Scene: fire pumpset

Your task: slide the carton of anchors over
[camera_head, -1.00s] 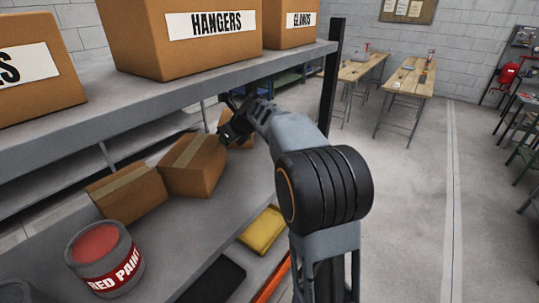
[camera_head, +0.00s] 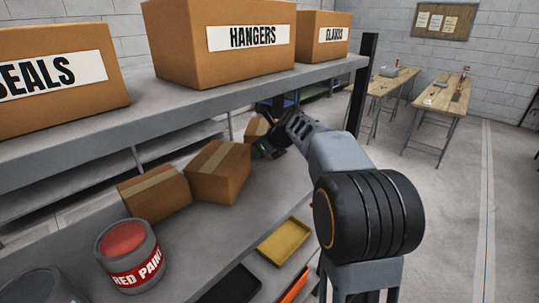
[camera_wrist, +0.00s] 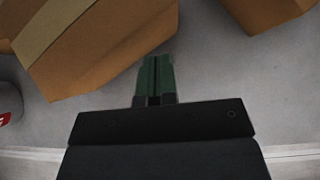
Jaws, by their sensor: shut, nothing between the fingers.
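No carton in view shows the word anchors. Plain taped cartons lie on the lower shelf: a left one (camera_head: 155,195), a middle one (camera_head: 218,175) and a small far one (camera_head: 256,129) partly hidden by my gripper. My gripper (camera_head: 266,150) is low over the lower shelf, to the right of the middle carton and by the far one. In the wrist view, the shut, empty green fingers (camera_wrist: 155,62) point into the gap between a large taped carton (camera_wrist: 110,50) at left and another carton (camera_wrist: 265,12) at upper right. Whether they touch either is unclear.
The upper shelf bears cartons marked SEALS (camera_head: 60,85), HANGERS (camera_head: 215,45) and GLANDS (camera_head: 322,38), close above my arm. A red paint can (camera_head: 128,258), a yellow tray (camera_head: 285,242) and a black post (camera_head: 362,80) are near. Open floor lies right.

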